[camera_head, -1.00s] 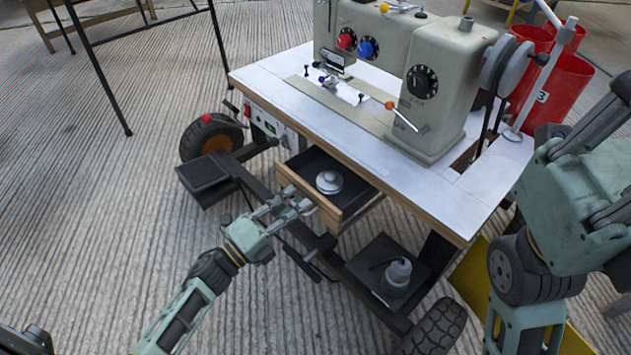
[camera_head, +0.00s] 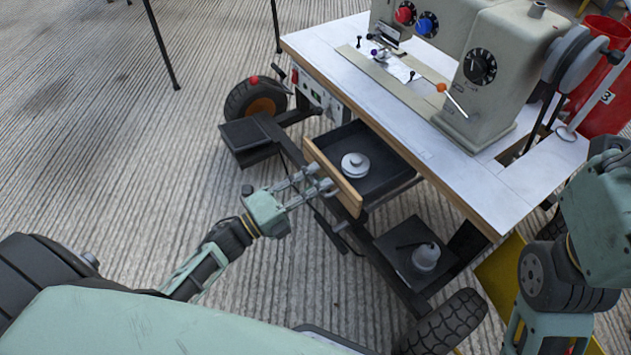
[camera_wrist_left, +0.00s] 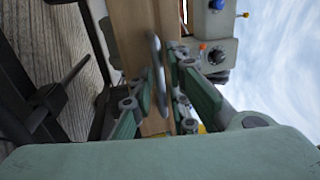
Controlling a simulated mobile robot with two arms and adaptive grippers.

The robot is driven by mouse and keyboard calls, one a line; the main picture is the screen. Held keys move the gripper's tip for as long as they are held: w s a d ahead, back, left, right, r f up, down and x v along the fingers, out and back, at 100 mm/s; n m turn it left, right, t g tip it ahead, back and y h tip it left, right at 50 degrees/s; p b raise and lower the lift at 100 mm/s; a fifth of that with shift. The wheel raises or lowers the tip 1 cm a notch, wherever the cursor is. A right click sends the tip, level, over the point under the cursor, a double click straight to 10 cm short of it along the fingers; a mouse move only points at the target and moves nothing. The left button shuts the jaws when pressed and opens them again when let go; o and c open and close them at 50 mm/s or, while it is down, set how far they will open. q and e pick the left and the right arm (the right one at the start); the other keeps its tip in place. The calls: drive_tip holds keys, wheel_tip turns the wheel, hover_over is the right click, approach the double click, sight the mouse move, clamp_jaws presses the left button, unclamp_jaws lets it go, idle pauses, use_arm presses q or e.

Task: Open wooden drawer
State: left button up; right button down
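The wooden drawer (camera_head: 319,157) sits under the sewing table, pulled well out, with its black inside showing. A round silvery disc-shaped object (camera_head: 355,165) lies in it. My left gripper (camera_head: 322,186) is at the middle of the drawer's wooden front. In the left wrist view, the grey metal handle (camera_wrist_left: 157,72) stands between the gripper's fingers (camera_wrist_left: 160,88), which are closed in around it. The wooden front (camera_wrist_left: 127,35) shows behind the handle. My right arm is at the right edge of the head view; its gripper is out of the picture.
The white-topped table (camera_head: 440,165) carries a sewing machine (camera_head: 500,85). Red bins (camera_head: 605,100) stand at right. Ribbed floor (camera_head: 130,160) to the left is largely clear.

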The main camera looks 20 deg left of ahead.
use_arm(q)
drive_tip(key=v, duration=1.2)
